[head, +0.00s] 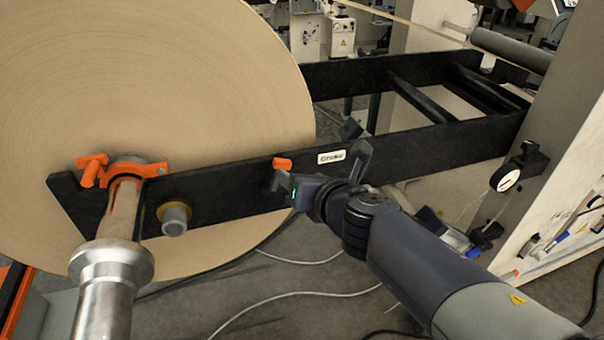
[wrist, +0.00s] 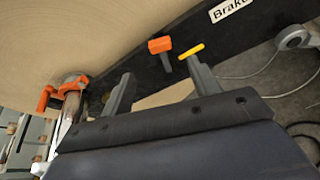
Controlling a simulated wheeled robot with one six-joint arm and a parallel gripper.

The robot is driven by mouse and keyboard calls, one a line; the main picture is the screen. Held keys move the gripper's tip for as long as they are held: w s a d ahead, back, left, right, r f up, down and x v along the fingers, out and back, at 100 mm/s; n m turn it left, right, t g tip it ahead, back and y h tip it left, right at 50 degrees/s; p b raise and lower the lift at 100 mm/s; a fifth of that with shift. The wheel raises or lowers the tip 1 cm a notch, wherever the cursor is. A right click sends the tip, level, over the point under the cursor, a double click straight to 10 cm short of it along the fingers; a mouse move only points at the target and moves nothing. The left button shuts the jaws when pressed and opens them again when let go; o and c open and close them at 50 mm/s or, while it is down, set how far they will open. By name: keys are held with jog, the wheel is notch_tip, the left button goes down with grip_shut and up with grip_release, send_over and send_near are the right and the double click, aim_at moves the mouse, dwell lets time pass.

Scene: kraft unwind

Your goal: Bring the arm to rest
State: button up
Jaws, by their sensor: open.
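My gripper (head: 322,168) is in front of the black beam (head: 230,184), just under the white "Brake" label (head: 332,157), with its two fingers spread. In the wrist view, my gripper (wrist: 158,84) is open with nothing held. An orange brake handle (head: 283,163) sits on the beam close to the left finger in the head view. In the wrist view, the orange handle (wrist: 160,46) shows beyond the gap between the fingers, apart from them. A yellow bar (wrist: 191,51) shows by the right fingertip; I cannot tell what it belongs to.
A large kraft roll (head: 150,80) fills the left, on a steel shaft (head: 105,270) with an orange clamp (head: 125,168). A round gauge (head: 508,178) is on the machine frame at right. Cables (head: 300,262) lie on the grey floor. Open space is in front of the beam.

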aim_at(284, 164)
jog(key=b+x, duration=0.5)
jog(key=x, duration=0.6)
jog(key=shift+s+d+r, duration=0.1)
jog(key=shift+d, duration=0.05)
dwell(0.3)
